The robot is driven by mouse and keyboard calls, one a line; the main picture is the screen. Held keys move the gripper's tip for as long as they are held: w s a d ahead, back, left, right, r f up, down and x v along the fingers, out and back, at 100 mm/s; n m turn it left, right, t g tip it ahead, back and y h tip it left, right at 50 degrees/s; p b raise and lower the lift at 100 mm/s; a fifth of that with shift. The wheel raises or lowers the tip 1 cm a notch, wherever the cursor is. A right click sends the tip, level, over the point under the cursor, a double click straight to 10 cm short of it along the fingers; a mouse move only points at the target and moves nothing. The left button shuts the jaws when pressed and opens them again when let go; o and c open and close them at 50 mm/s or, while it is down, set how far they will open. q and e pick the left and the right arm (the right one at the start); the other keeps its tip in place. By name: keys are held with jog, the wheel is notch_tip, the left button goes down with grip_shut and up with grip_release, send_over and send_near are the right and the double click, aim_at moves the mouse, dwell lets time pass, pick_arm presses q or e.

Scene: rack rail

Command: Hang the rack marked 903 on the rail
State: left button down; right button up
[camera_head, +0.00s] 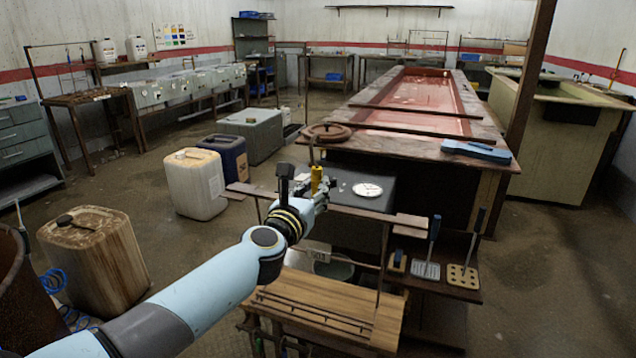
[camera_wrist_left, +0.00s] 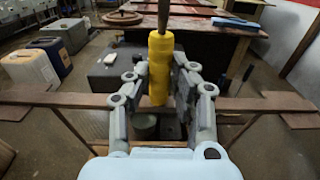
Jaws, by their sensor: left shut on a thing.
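My left gripper (camera_head: 313,186) is shut on a yellow handle (camera_head: 318,178), with a thin dark rod rising above it. In the left wrist view the yellow handle (camera_wrist_left: 160,68) stands upright between the two fingers. Whatever hangs below the handle is mostly hidden, so I cannot tell if it is the rack marked 903. A brown rail (camera_head: 395,217) runs across, near the gripper; it also shows in the left wrist view (camera_wrist_left: 60,99). A small pale tag (camera_head: 318,253) below the rail has marks too small to read surely. My right gripper is not in view.
A slatted wooden bench (camera_head: 320,310) stands below the rail. Blue-handled perforated paddles (camera_head: 428,268) stand on a low shelf at right. A dark box with a white disc (camera_head: 367,189) and a long reddish tank (camera_head: 420,92) lie behind. Jerrycans (camera_head: 193,185) stand on the left floor.

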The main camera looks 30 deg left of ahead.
pick_arm(q)
jog(key=shift+v, duration=2.15)
jog(key=shift+r, duration=0.15)
